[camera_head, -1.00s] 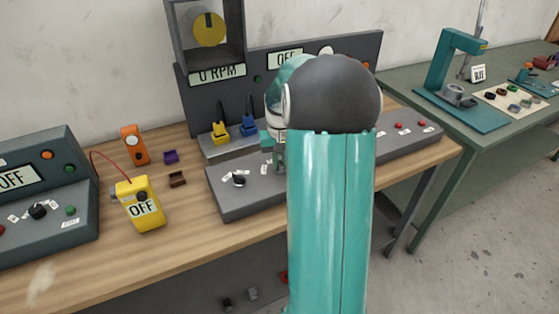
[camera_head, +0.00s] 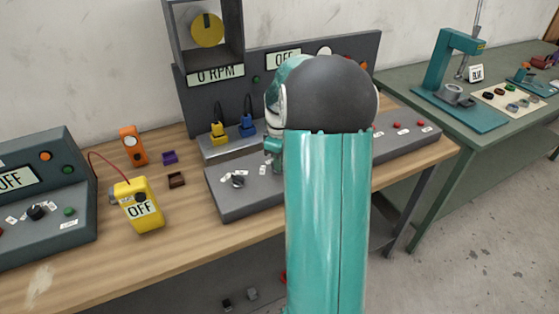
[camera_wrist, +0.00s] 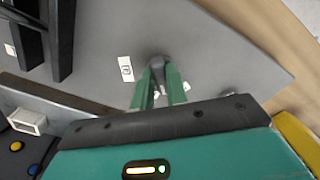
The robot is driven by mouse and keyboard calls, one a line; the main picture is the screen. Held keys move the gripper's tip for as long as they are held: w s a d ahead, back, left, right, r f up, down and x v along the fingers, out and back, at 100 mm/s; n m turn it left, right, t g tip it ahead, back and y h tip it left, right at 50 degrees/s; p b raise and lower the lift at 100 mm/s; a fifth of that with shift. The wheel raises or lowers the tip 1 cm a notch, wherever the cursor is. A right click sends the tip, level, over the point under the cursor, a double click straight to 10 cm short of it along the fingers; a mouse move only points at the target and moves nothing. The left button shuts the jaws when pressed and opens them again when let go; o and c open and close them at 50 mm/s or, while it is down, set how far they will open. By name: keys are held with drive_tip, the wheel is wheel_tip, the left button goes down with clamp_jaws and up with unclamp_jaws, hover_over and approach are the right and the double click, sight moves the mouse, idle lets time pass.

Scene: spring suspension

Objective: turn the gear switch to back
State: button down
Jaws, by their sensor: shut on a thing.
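In the wrist view the two green fingers of my gripper (camera_wrist: 160,88) are shut on a small dark switch knob (camera_wrist: 157,62) on the grey control panel (camera_wrist: 215,60). A white label (camera_wrist: 125,69) with a dark mark lies just left of the knob, and other small labels lie partly hidden by the fingers. In the head view my gripper (camera_head: 273,150) is over the middle of the grey panel (camera_head: 250,205), and my arm hides the held knob. I cannot read which position the knob points to.
Another black knob (camera_head: 238,181) with white labels sits left of my gripper. Yellow (camera_head: 218,133) and blue (camera_head: 247,125) plugs stand behind the panel. A display reads 0 RPM (camera_head: 215,74). A yellow meter (camera_head: 138,205) reading OFF stands left on the wooden bench.

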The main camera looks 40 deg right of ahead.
drive_tip(key=shift+w+d+r+n, duration=0.1)
drive_tip(key=shift+n, duration=1.9)
drive_tip(key=c, duration=1.4)
unclamp_jaws()
wheel_tip(320, 180, up, 14)
